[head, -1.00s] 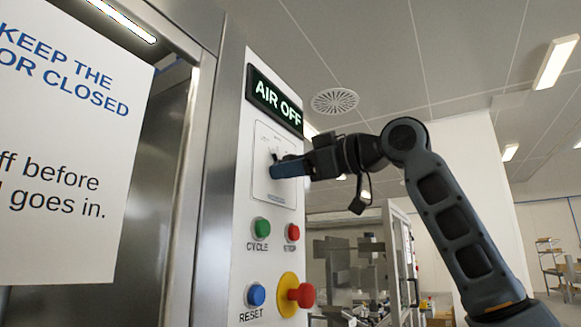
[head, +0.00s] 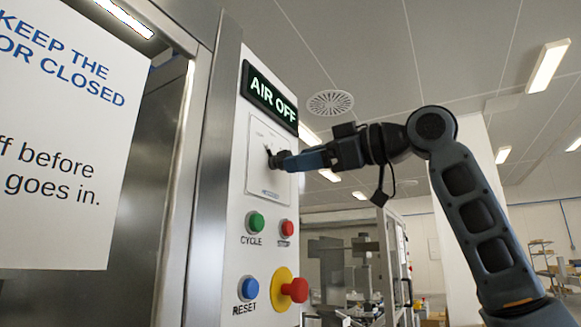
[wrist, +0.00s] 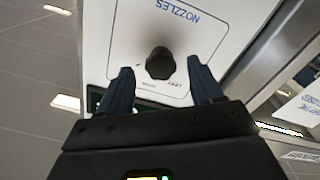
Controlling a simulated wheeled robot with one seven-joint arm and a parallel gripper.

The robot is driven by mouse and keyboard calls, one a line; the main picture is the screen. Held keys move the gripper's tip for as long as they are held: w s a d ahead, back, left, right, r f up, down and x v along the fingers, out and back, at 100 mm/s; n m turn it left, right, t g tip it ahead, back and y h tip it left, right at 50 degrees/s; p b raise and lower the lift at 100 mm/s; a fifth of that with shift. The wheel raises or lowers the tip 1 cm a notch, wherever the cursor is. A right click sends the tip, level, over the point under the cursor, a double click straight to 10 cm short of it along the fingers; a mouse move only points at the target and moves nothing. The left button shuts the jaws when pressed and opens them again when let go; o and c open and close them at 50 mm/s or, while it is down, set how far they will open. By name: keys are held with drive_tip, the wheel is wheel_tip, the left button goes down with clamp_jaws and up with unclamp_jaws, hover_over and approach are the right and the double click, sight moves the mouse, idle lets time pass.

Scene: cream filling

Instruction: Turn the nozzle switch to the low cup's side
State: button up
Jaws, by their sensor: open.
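The nozzle switch is a black knob (wrist: 160,63) on a white panel plate lettered "NOZZLES" in the wrist view. In the head view the dark knob (head: 273,157) shows just beyond my fingertips. My gripper (wrist: 158,84) is open, with one finger on each side of the knob's near edge and a gap on both sides. In the head view my gripper (head: 292,161) points left at the plate. The small lettering near the knob is too blurred to read, so I cannot tell its setting. No cup is in view.
A lit "AIR OFF" sign (head: 270,97) is above the switch. Below are a green CYCLE button (head: 256,222), a red stop button (head: 286,228), a blue RESET button (head: 249,289) and a protruding red mushroom button (head: 294,290). A steel door frame stands left.

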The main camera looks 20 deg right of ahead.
drive_tip(key=shift+v, duration=1.6)
